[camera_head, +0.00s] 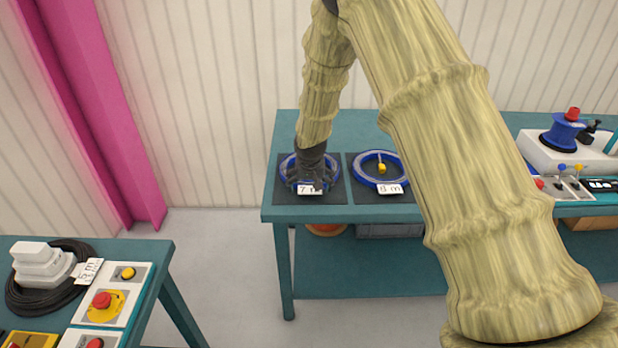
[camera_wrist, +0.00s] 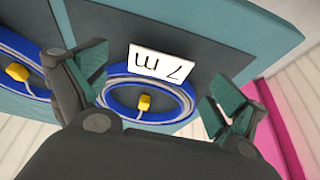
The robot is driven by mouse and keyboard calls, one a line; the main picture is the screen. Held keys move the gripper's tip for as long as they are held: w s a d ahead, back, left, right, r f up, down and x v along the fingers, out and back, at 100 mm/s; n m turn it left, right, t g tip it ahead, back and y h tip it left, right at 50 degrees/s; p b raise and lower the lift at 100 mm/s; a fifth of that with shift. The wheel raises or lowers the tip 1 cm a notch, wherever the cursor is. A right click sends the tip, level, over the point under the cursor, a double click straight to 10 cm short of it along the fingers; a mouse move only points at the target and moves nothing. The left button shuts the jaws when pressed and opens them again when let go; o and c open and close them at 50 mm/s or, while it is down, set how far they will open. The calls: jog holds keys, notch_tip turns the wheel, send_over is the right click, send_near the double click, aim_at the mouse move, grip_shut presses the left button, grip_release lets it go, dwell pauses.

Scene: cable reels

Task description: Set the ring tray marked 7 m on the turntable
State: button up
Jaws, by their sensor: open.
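The ring tray marked 7 m (camera_head: 287,172) is a blue ring with a grey coil, lying flat on a dark mat at the left end of the teal bench. It also shows in the wrist view (camera_wrist: 186,101), with its white tag (camera_wrist: 162,62) and a yellow knob (camera_wrist: 143,102) in the middle. My gripper (camera_head: 310,180) is over this tray, pointing down. In the wrist view my gripper (camera_wrist: 158,80) is open, with one finger to each side of the ring. Contact cannot be told. I cannot make out the turntable for certain; my arm hides part of the bench.
A similar ring tray marked 8 m (camera_head: 365,181) lies close to the right. A white machine with a blue spool (camera_head: 563,136) stands at the bench's right. At lower left, another table holds a black cable coil (camera_head: 30,299) and a panel with a red button (camera_head: 102,300).

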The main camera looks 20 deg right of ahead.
aim_at(310, 190)
jog(key=shift+p+x, duration=0.3)
jog(key=shift+x, duration=1.6)
jog(key=c, duration=2)
jog(key=shift+o, duration=0.2)
jog(key=shift+r, duration=0.1)
jog(key=shift+r, duration=0.15)
jog(key=shift+r+p, duration=0.45)
jog(key=shift+r, duration=0.1)
